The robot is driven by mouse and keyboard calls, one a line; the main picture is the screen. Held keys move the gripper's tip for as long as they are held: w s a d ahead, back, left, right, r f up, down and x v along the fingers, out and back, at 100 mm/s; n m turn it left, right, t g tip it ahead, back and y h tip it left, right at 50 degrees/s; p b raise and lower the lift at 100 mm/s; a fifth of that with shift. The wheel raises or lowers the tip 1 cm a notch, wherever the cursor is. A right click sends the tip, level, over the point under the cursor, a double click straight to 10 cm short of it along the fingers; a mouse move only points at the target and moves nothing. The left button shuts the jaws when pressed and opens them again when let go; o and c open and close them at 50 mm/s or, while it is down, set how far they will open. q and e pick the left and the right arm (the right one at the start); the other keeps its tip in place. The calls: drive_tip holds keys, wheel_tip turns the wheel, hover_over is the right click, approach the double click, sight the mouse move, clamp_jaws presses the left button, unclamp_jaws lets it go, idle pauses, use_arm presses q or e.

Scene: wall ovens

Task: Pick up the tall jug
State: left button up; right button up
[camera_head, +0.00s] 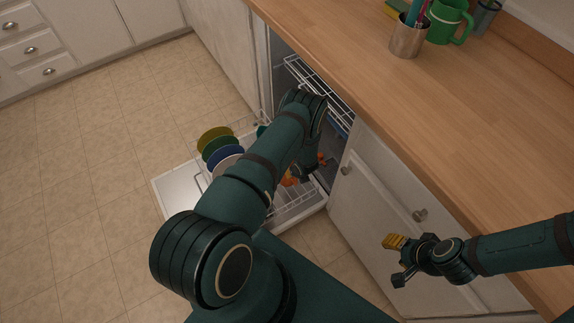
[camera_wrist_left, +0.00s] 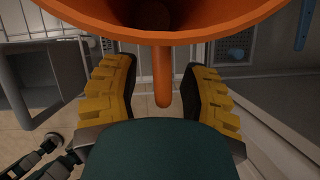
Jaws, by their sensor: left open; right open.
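An orange jug-like vessel (camera_wrist_left: 160,32) with a wide rim and a handle (camera_wrist_left: 162,78) fills the top of the left wrist view. Its full height is hidden. My left gripper (camera_wrist_left: 160,72) is open, with its yellow fingers on either side of the handle and gaps visible on both sides. In the head view a bit of orange (camera_head: 290,179) shows at the dishwasher's lower rack, mostly hidden by my left arm. My right gripper (camera_head: 396,262) is open and empty in front of the cabinet doors.
The dishwasher door (camera_head: 180,192) is folded down, with several plates (camera_head: 222,150) in the lower rack. The upper rack (camera_head: 300,72) sits inside. On the wooden counter (camera_head: 460,120) stand a metal utensil cup (camera_head: 408,40) and a green mug (camera_head: 447,24). Floor at left is clear.

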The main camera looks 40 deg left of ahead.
use_arm(q)
clamp_jaws()
